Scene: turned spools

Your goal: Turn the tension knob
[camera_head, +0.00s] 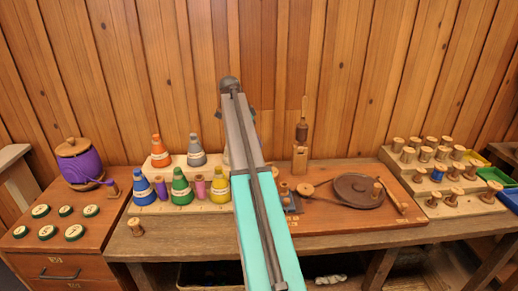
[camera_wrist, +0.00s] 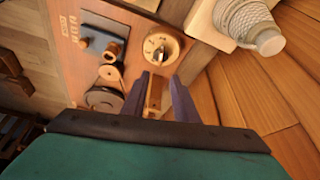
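The tension knob (camera_wrist: 159,55) shows in the wrist view as a small grey grip on a round cream dial with dark marks, fixed to the brown wooden board (camera_wrist: 92,73). My gripper (camera_wrist: 160,77) is open. Its two dark fingers point toward the dial, with the fingertips just below it in the picture and apart from each other. A wooden post (camera_wrist: 154,92) shows between the fingers; I cannot tell whether they touch it. In the head view my arm covers the dial and my gripper.
In the wrist view, a grey thread cone (camera_wrist: 268,40) stands beside the dial, and a dark wheel (camera_wrist: 104,99) lies to its left. In the head view, several coloured cones (camera_head: 181,188) stand left of my arm; a large brown disc (camera_head: 352,190) and spool racks (camera_head: 425,187) are right.

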